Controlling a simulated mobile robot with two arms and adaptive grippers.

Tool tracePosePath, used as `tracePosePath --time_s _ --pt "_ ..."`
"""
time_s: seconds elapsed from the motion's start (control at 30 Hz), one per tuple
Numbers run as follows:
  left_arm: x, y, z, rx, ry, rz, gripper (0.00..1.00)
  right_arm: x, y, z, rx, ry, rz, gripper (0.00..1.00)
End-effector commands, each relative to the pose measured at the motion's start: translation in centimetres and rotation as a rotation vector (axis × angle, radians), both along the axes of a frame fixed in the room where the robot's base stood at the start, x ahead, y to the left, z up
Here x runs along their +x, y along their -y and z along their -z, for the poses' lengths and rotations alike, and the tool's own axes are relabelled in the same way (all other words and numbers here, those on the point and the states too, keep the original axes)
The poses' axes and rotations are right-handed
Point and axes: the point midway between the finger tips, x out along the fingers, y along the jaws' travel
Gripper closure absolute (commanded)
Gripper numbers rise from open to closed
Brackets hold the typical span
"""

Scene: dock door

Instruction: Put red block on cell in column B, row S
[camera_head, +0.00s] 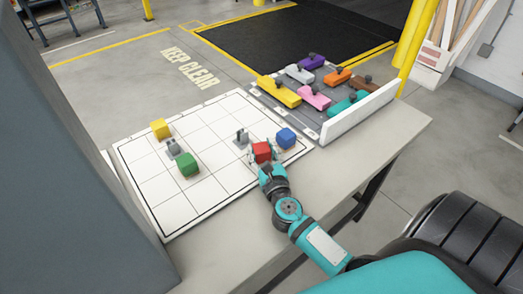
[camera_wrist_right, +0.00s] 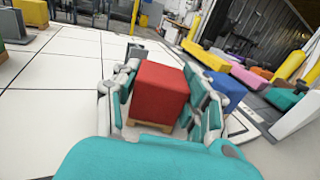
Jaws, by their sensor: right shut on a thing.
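The red block (camera_head: 262,152) is between the fingers of my right gripper (camera_head: 264,160), over the near right part of the white grid board (camera_head: 220,183). In the right wrist view the red block (camera_wrist_right: 160,92) sits between both fingers of the right gripper (camera_wrist_right: 165,100), with a wooden-coloured lower edge showing. I cannot tell whether it touches the board. The column and row labels are too small to read. My left gripper does not show.
On the board are a blue block (camera_head: 286,138), a green block (camera_head: 187,165), a yellow block (camera_head: 160,129) and grey pieces (camera_head: 242,139), (camera_head: 174,149). A tray with several coloured knobbed pieces (camera_head: 279,92) lies behind right, with a white wall (camera_head: 360,112).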

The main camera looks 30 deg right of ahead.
Motion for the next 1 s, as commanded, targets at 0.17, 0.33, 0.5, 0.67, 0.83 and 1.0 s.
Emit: tracePosePath --time_s 0.17,0.33,0.5,0.67,0.83,1.0 --pt "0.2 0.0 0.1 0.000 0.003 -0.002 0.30 0.0 0.0 0.2 0.000 -0.001 0.000 0.41" --pt "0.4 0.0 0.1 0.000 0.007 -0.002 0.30 0.0 0.0 0.2 0.000 -0.001 0.000 0.34" --pt "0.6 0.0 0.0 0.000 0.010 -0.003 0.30 0.0 0.0 0.0 0.000 0.000 0.000 0.34" --pt "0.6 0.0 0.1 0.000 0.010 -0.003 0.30 -1.3 -0.4 0.2 0.002 -0.003 0.000 0.34" --pt "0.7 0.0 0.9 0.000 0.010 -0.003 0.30 -4.7 -1.5 0.4 0.002 -0.004 0.000 0.34" --pt "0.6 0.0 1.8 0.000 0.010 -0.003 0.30 -8.1 -2.6 0.3 0.001 -0.004 0.001 0.34"
